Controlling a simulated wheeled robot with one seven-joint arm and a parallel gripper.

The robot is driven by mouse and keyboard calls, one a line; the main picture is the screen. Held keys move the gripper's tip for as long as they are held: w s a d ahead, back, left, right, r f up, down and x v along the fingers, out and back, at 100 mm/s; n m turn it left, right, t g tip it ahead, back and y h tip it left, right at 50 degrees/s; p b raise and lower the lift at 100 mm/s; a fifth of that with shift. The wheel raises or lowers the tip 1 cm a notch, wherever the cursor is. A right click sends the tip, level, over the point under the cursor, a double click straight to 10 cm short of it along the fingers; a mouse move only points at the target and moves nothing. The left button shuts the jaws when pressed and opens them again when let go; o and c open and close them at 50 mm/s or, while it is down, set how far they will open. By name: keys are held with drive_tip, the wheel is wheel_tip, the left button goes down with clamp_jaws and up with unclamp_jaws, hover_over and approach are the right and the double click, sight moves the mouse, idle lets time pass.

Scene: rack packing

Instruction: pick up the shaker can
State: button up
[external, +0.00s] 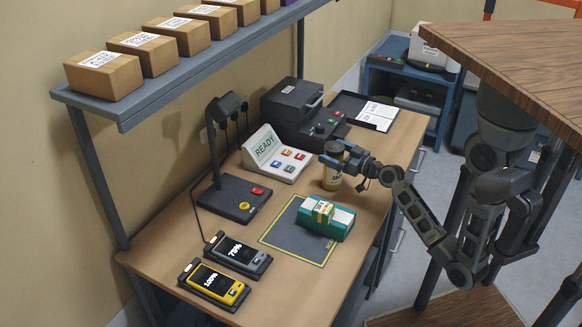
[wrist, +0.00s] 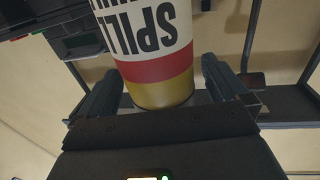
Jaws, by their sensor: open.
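The shaker can (external: 332,180) stands on the workbench right of the READY console, its upper part partly hidden by my gripper (external: 338,158). In the wrist view the can (wrist: 148,40) appears upside down, with a white label reading "SPILL", a red band and a gold band. My gripper (wrist: 158,78) is open, with one finger on each side of the can. A small gap shows beside the fingers, and I cannot tell whether either one touches it.
A teal box (external: 340,224) with a small yellow-green item on top sits on the dark mat (external: 285,232) in front. The READY console (external: 275,155) is left of the can, and a black machine (external: 290,105) is behind. Two handheld devices (external: 215,285) lie at the near left.

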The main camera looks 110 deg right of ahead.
drive_tip(key=shift+x, duration=1.1)
drive_tip(key=c, duration=1.8)
drive_tip(key=shift+c, duration=0.2)
drive_tip(key=shift+r, duration=0.15)
